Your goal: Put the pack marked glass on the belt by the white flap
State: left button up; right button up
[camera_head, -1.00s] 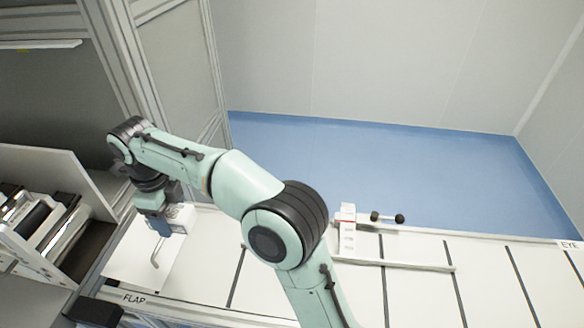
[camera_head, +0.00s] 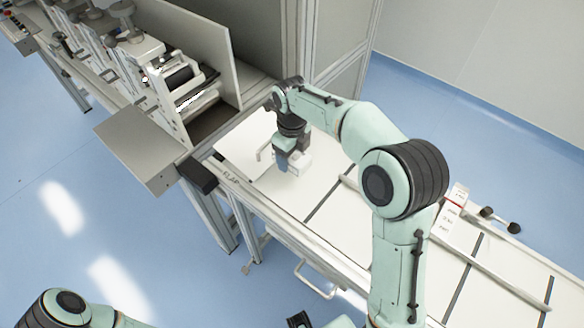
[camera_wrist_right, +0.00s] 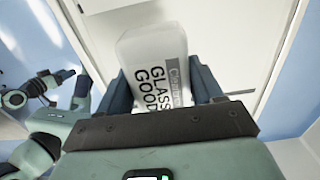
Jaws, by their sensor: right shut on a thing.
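The pack (camera_head: 299,161), white with a clear top, shows the words GLASS GOOD in the right wrist view (camera_wrist_right: 158,75). My right gripper (camera_head: 283,162) points down and is shut on it, with one blue finger on each side in the wrist view (camera_wrist_right: 160,88). The pack is low at the right edge of the white flap (camera_head: 236,146), beside the flap's bent handle; I cannot tell if it touches the surface. The white belt (camera_head: 312,178) runs right from there. My left arm shows at the lower left; a small blue-tipped part in the wrist view (camera_wrist_right: 65,76) may be its gripper.
A FLAP label (camera_head: 231,176) is on the belt's front edge. A white-and-red carton (camera_head: 452,212) stands farther right on the belt, near a rail and a black-knobbed bar (camera_head: 500,220). A machine with rollers (camera_head: 178,82) stands left. Bare belt lies right of the pack.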

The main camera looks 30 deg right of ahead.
aim_at(292, 167)
jog(key=shift+f, duration=2.8)
jog(key=shift+f+b, duration=0.1)
jog(key=shift+b, duration=0.25)
jog(key=o, duration=1.1)
jog(key=shift+o, duration=0.2)
jog(key=shift+r, duration=0.3)
notch_tip(292, 167, up, 12)
jog(key=shift+f+p, duration=0.15)
jog(key=shift+p, duration=0.75)
